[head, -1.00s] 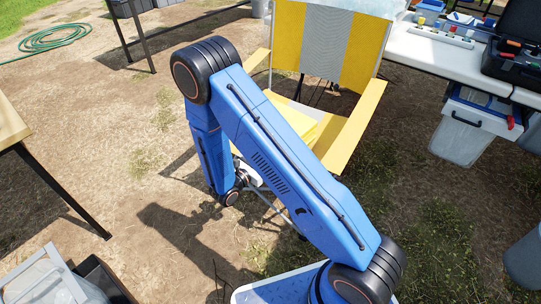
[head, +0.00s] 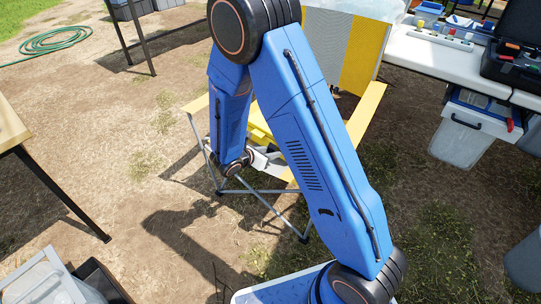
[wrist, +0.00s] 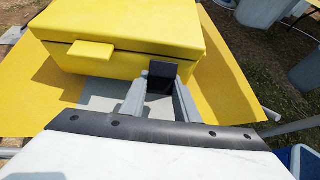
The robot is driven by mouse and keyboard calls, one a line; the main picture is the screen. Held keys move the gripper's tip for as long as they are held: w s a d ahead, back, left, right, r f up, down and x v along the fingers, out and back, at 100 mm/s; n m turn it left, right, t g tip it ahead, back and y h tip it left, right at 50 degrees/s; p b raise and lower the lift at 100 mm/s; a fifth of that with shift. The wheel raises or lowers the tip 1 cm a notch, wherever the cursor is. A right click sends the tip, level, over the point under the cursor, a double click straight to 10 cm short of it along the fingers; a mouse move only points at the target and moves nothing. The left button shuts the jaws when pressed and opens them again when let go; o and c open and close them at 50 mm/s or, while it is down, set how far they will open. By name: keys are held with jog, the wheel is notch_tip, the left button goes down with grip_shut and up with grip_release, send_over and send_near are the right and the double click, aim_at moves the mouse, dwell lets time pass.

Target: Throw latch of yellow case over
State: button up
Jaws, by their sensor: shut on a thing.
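The yellow case (wrist: 130,22) lies on the seat of a folding chair, its front face towards my gripper in the wrist view. A raised yellow tab (wrist: 91,54) sticks out on the left of its front. In the head view my gripper (head: 262,160) is at the chair's front, and my arm hides most of the case.
The folding chair (head: 365,125) has yellow armrests on both sides of the case. A white table (head: 435,50) with bottles and an open black case (head: 515,55) stands at the right. A wooden table (head: 10,125) is at the left.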

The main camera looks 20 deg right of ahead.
jog(key=r+g+y, duration=0.1)
jog(key=d+g+y, duration=0.1)
jog(key=y, duration=0.1)
jog(key=shift+w+r, duration=0.35)
jog(key=shift+r, duration=0.05)
jog(key=shift+w+d+r+g+y, duration=0.15)
jog(key=shift+d+r+g+y, duration=0.2)
jog(key=shift+y, duration=0.45)
jog(key=shift+w+d+g+y, duration=0.1)
jog(key=shift+g+y, duration=0.35)
jog(key=shift+y, duration=0.35)
jog(key=shift+d, duration=0.1)
jog(key=o, duration=1)
jog(key=shift+o, duration=0.2)
jog(key=v, duration=1.7)
jog(key=shift+w+r, duration=0.2)
jog(key=shift+r, duration=0.1)
jog(key=shift+d, duration=0.15)
